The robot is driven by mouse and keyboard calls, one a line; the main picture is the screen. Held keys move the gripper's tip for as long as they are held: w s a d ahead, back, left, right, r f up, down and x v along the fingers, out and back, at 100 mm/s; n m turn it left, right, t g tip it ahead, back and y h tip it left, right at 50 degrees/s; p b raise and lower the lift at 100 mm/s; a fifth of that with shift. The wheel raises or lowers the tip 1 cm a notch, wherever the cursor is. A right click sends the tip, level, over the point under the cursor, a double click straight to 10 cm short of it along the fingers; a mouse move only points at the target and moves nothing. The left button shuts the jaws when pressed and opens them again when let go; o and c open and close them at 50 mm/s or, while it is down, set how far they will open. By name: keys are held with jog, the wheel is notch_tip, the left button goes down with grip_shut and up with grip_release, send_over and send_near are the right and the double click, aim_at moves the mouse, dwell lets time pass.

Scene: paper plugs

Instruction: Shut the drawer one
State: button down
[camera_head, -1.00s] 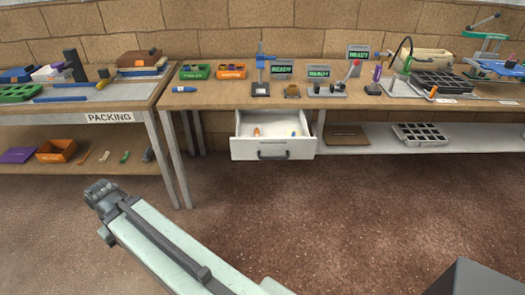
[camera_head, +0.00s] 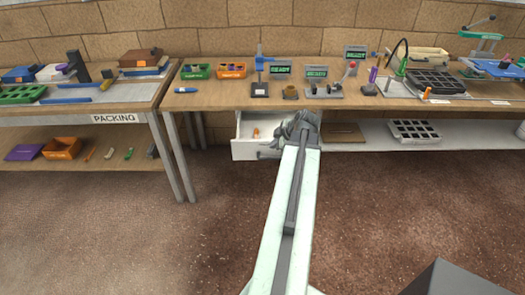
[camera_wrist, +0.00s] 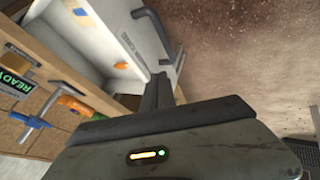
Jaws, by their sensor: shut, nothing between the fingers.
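The white drawer (camera_head: 243,151) stands pulled out under the bench, its right part hidden behind my arm and gripper. An orange plug (camera_head: 256,132) lies inside it. The wrist view shows the drawer's front panel (camera_wrist: 133,46), its dark handle (camera_wrist: 150,24), and the orange plug (camera_wrist: 120,65) and a blue one (camera_wrist: 80,12) inside. My gripper (camera_head: 290,131) is at the right part of the drawer front. Its shut, empty fingers (camera_wrist: 158,92) overlap the end of the front panel in the wrist view. I cannot tell whether they touch it.
The workbench top (camera_head: 215,98) above the drawer carries bins, READY displays and fixtures. A lower shelf (camera_head: 365,143) with a grey tray (camera_head: 415,131) runs to the right. The packing table (camera_head: 60,118) stands at left. The floor in front of the drawer is clear except for my arm.

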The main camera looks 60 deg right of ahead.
aim_at(260, 155)
jog(key=b+x, duration=0.7)
jog(key=x, duration=0.2)
jog(key=shift+f+b, duration=0.3)
jog(key=shift+b, duration=0.05)
jog(key=shift+w+f, duration=0.25)
jog(key=shift+w, duration=0.05)
jog(key=shift+r, duration=0.1)
jog(key=shift+a, duration=0.65)
jog(key=w+d, duration=0.4)
jog(key=d, duration=0.3)
jog(key=w+d, duration=0.5)
jog(key=d, duration=0.2)
jog(key=w+d, duration=0.5)
jog(key=d, duration=0.2)
jog(key=shift+w+d, duration=0.2)
jog(key=shift+d, duration=0.05)
jog(key=shift+w+d+r, duration=0.1)
jog(key=shift+d, duration=0.05)
